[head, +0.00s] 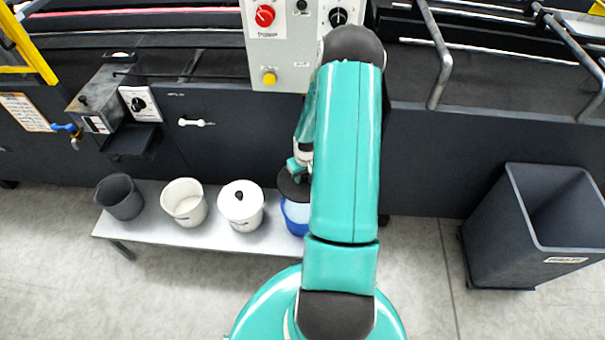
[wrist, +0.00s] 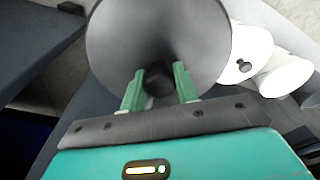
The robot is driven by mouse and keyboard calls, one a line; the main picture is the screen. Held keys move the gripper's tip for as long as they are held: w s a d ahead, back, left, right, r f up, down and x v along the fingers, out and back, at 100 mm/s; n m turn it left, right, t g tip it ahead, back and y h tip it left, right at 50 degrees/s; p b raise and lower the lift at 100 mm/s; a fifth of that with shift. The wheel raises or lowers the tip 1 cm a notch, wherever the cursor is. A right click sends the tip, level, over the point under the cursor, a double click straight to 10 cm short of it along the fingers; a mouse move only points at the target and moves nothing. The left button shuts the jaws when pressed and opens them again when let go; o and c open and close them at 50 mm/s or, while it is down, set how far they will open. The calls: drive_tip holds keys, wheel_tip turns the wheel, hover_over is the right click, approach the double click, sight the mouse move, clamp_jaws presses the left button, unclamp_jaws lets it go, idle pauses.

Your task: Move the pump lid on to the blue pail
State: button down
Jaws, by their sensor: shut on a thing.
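The pump lid (wrist: 155,40) is a dark grey disc with a black knob. My gripper (wrist: 160,84) is shut on that knob, with one green finger on each side. In the head view the lid (head: 291,188) is over the blue pail (head: 296,216), at the right of the row on the bench. The lid covers most of the pail's mouth, and my arm hides the right side of both. I cannot tell whether the lid touches the rim. My gripper in the head view (head: 300,168) is partly hidden behind my arm.
On the low bench (head: 205,238) stand a dark grey pail (head: 120,198), an open white pail (head: 184,203) and a white pail with a black-knobbed lid (head: 241,207). The dark machine with its control box (head: 283,75) rises behind. A large grey bin (head: 510,240) stands right on the floor.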

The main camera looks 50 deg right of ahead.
drive_tip(key=shift+f, duration=7.6)
drive_tip(key=c, duration=1)
unclamp_jaws()
drive_tip(key=shift+o, duration=0.2)
drive_tip(key=r, duration=0.4)
drive_tip(key=s+r, duration=0.1)
drive_tip(key=r, duration=0.8)
drive_tip(key=shift+s+a+r, duration=0.25)
drive_tip(key=shift+r, duration=0.1)
drive_tip(key=shift+r, duration=0.1)
